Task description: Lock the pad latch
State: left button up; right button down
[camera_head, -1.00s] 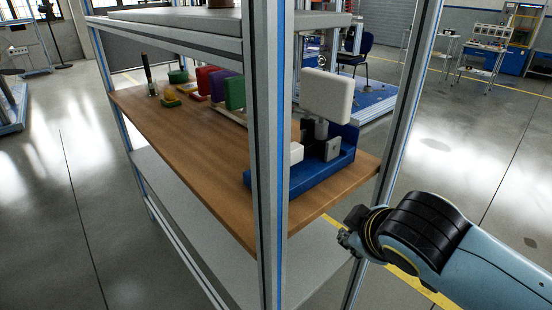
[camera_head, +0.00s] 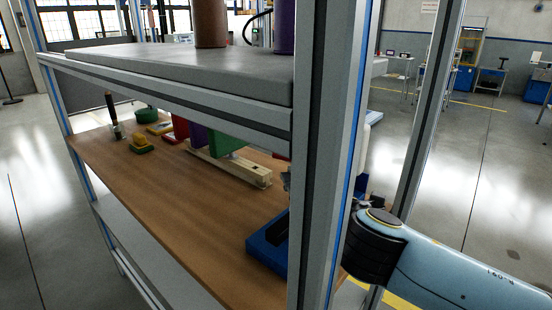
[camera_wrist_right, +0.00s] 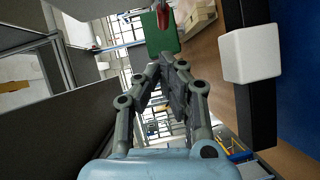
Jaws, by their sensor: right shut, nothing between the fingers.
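The blue base (camera_head: 262,250) of the pad fixture sits on the wooden shelf, partly hidden by the front post. A black bar shows on it. In the right wrist view a white block (camera_wrist_right: 250,53) sits on the black bar (camera_wrist_right: 257,110), beside the blue base (camera_wrist_right: 296,75). My right gripper (camera_wrist_right: 168,62) is shut and empty, left of the white block and apart from it in that picture. In the head view the post hides most of it. My left gripper is not in view.
The metal post (camera_head: 330,150) stands between the head camera and the fixture. A grey upper shelf (camera_head: 180,65) overhangs the wooden shelf (camera_head: 170,200). A pale wooden rail (camera_head: 240,172), a green pad (camera_head: 226,142) and several coloured fixtures stand farther back.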

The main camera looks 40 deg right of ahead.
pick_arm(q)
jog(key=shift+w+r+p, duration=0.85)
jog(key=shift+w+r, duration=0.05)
pick_arm(e)
jog(key=x, duration=1)
